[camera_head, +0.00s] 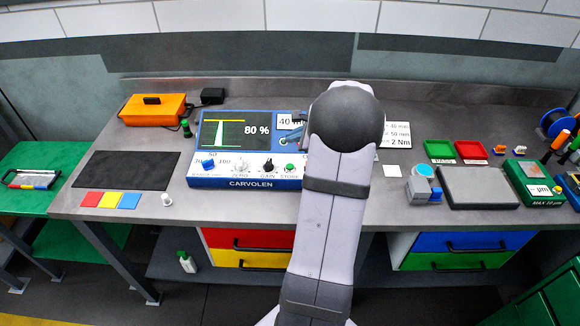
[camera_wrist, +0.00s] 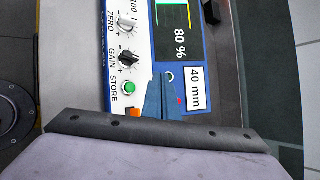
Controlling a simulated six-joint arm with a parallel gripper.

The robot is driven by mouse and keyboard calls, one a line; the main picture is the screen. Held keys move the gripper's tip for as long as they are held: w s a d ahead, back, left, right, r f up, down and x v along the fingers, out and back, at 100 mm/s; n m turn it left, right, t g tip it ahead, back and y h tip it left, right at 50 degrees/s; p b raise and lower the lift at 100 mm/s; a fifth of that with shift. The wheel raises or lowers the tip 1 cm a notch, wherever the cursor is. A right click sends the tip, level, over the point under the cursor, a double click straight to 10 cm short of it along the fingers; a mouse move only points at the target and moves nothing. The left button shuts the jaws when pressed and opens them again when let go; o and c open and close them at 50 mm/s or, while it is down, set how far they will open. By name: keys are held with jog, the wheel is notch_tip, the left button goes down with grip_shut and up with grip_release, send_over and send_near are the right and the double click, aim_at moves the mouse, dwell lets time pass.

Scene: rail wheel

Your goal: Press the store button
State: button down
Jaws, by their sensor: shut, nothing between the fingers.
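The green store button (camera_head: 290,167) is at the right end of the control row on the blue and white CARVOLEN instrument (camera_head: 250,184), whose screen (camera_head: 236,134) reads 80 %. In the wrist view the button (camera_wrist: 130,88) stands beside the STORE label, left of my fingers. My gripper (camera_wrist: 162,76) is shut and empty, its blue fingers over the instrument's face between the button and the 40 mm label (camera_wrist: 195,87). In the head view my gripper (camera_head: 287,137) shows above and apart from the button in the picture; its height over the panel is hard to judge.
The gain knob (camera_head: 267,165), zero knob (camera_head: 242,165) and blue knob (camera_head: 208,163) sit left of the button. An orange case (camera_head: 153,109) and dark mat (camera_head: 126,170) lie further left. Green (camera_head: 439,150) and red trays (camera_head: 471,150) stand right of my arm.

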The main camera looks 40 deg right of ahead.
jog(key=shift+f+b, duration=3.3)
jog(key=shift+f, duration=0.85)
jog(key=shift+f+b, duration=0.95)
jog(key=shift+b, duration=0.05)
jog(key=shift+r, duration=0.2)
jog(key=shift+r+p, duration=0.7)
jog(key=shift+r, duration=0.05)
jog(key=shift+r+p, duration=2)
jog(key=shift+r, duration=0.5)
